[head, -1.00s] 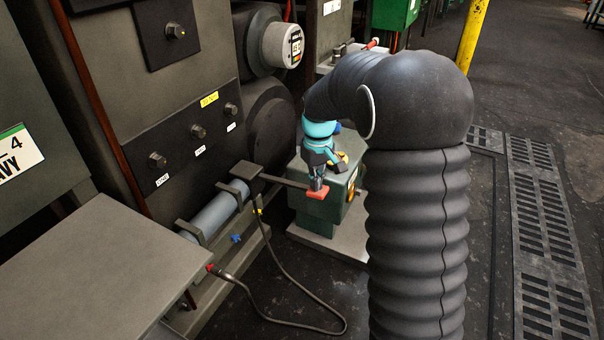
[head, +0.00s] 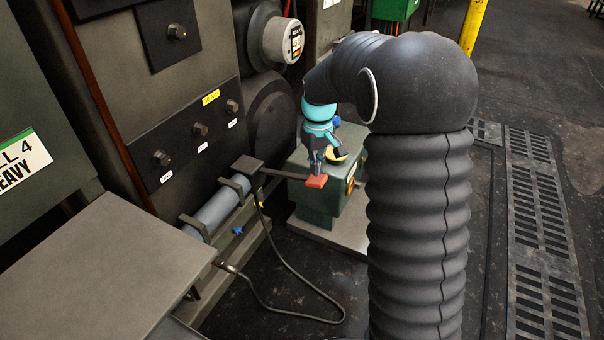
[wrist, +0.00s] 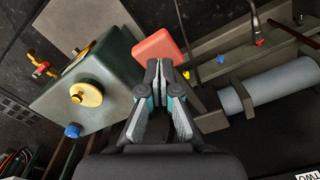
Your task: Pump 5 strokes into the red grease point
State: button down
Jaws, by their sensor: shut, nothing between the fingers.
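The grease pump is a grey cylinder (head: 215,209) in brackets, also in the wrist view (wrist: 270,86), with a lever (head: 285,174) ending in a red pad (head: 317,182). The pad also shows in the wrist view (wrist: 158,44). My gripper (head: 316,171) is shut and empty, pointing down at the pad; its fingertips (wrist: 160,66) overlap the pad's edge in the wrist view. I cannot tell whether they touch. A red fitting (wrist: 259,43) is at a dark hose's end. Blue (wrist: 220,59) and yellow (wrist: 186,74) fittings sit along the same base.
A green box (head: 322,205) with a yellow cap (wrist: 88,94) and a blue knob (wrist: 73,130) stands beside the pad. The hose (head: 290,312) loops over the floor. A grey table (head: 100,260) is at front left; the grated floor at right is clear.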

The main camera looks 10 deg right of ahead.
notch_tip(320, 180, down, 8)
jog(key=b, duration=0.4)
dwell(0.9)
jog(key=shift+r+p, duration=3.25)
jog(key=shift+r, duration=1)
jog(key=shift+f, duration=0.1)
